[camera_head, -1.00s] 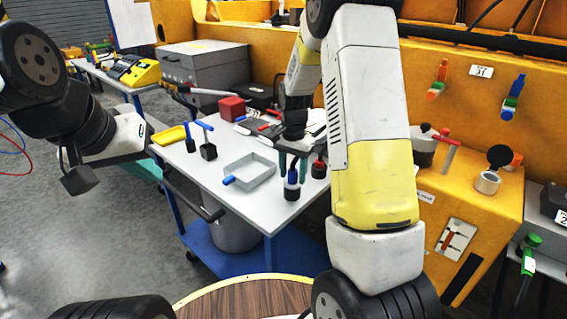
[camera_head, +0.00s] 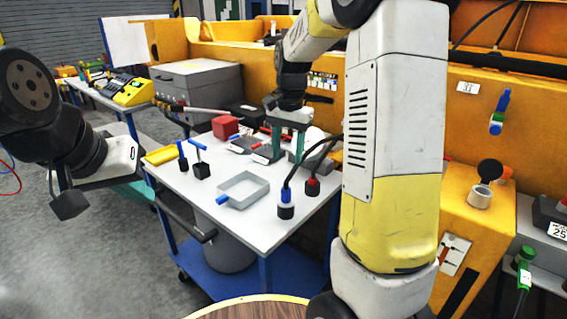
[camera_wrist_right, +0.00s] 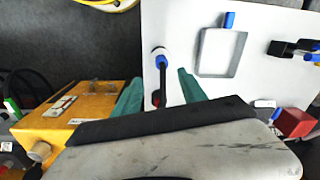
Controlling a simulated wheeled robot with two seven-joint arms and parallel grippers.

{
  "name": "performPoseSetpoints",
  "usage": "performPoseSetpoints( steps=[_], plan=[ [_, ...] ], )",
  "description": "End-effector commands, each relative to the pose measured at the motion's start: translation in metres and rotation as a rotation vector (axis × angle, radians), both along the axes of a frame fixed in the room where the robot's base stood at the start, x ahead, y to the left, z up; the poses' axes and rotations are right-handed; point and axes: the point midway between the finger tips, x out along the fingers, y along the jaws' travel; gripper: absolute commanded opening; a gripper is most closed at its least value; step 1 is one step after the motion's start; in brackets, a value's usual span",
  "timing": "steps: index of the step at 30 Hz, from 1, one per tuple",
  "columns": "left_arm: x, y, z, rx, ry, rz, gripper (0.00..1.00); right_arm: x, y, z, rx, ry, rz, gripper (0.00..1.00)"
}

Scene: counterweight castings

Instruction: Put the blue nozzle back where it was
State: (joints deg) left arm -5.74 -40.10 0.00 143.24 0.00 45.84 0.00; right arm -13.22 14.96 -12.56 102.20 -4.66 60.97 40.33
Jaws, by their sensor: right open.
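A blue-collared black nozzle (camera_head: 286,197) stands upright on the white table (camera_head: 240,220) near its front right corner, with a black hose-like line arching from it. I take this to be the blue nozzle. It also shows in the right wrist view (camera_wrist_right: 160,57), ahead of the fingers. My right gripper (camera_head: 288,148) is open, its green fingers apart and empty, above and behind the nozzle; the fingers show in the wrist view (camera_wrist_right: 160,92). My left gripper (camera_head: 125,155) is at the left, away from the table; its fingers do not show clearly.
A red-collared piece (camera_head: 312,186) stands close to the nozzle's right. A grey tray (camera_head: 243,190), two blue-handled tools (camera_head: 200,165) and a red block (camera_head: 225,127) are on the table. A blue fitting (camera_head: 500,112) is on the orange wall. The table's front middle is clear.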

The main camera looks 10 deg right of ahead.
Motion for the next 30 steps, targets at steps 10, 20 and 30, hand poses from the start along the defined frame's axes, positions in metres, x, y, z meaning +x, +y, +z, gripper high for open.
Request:
performPoseSetpoints(
  steps=[10,20,30],
  plan=[
    [0.0,0.0,0.0,0.0,0.0,0.0,0.0,-0.125,0.008,0.075,0.07,-0.304,0.36,0.49],
    [0.0,0.0,0.0,0.0,0.0,0.0,0.0,-0.215,0.02,0.077,-0.023,-0.531,0.634,0.49],
    [0.0,0.0,0.0,0.0,0.0,0.0,0.0,-0.226,0.022,0.073,-0.048,-0.561,0.676,0.49]
  ],
)
